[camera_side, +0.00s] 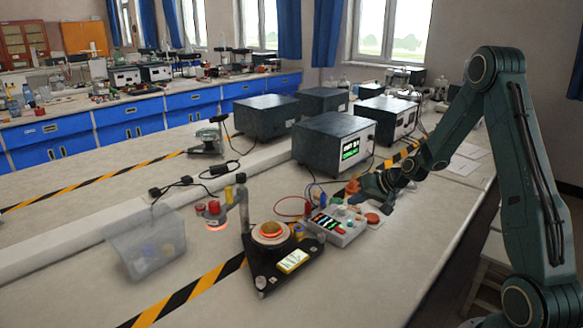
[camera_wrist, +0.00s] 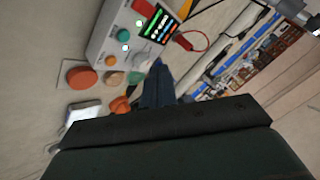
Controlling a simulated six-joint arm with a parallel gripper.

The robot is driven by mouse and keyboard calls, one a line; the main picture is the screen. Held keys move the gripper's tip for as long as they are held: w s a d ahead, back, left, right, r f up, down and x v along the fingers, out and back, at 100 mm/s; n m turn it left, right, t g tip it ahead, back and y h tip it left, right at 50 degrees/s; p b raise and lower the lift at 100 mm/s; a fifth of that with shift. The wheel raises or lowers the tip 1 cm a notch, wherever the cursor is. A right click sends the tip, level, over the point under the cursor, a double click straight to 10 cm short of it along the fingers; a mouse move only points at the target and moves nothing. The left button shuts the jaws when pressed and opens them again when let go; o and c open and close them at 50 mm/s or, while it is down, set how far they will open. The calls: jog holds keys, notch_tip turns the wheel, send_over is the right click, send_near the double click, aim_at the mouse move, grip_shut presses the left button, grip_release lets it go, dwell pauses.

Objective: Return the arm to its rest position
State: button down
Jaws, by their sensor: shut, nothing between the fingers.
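My gripper (camera_side: 368,188) is in the side view, low over the bench just behind a light grey control box (camera_side: 345,228). Its fingers are together with nothing between them. In the wrist view the narrow dark blue fingers (camera_wrist: 157,78) point up the picture beside the same control box (camera_wrist: 103,38). My arm is bent, reaching in from the right side. An orange piece (camera_side: 352,187) shows beside the fingertips in the side view; I cannot tell whether they touch.
A black triangular stand (camera_side: 262,268) with a glowing ring is left of the control box. A clear bin (camera_side: 125,262) stands farther left. A dark instrument (camera_side: 322,147) with a green display stands behind my gripper. Red and dark cables lie nearby. The front right bench is clear.

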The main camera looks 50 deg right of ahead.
jog(key=s+a+r+n+g, duration=0.2)
jog(key=s+a+r+n, duration=0.4)
jog(key=a+r, duration=0.85)
jog(key=s+a+r, duration=0.2)
jog(key=s, duration=0.5)
jog(key=s+a+r+n+g, duration=0.1)
jog(key=s+a, duration=0.2)
jog(key=s, duration=0.4)
jog(key=s+a+r+h, duration=0.1)
jog(key=s+a+r, duration=0.1)
jog(key=s, duration=0.5)
jog(key=shift+a+r+n+g, duration=0.3)
jog(key=shift+a+r+n, duration=0.1)
jog(key=shift+a, duration=0.25)
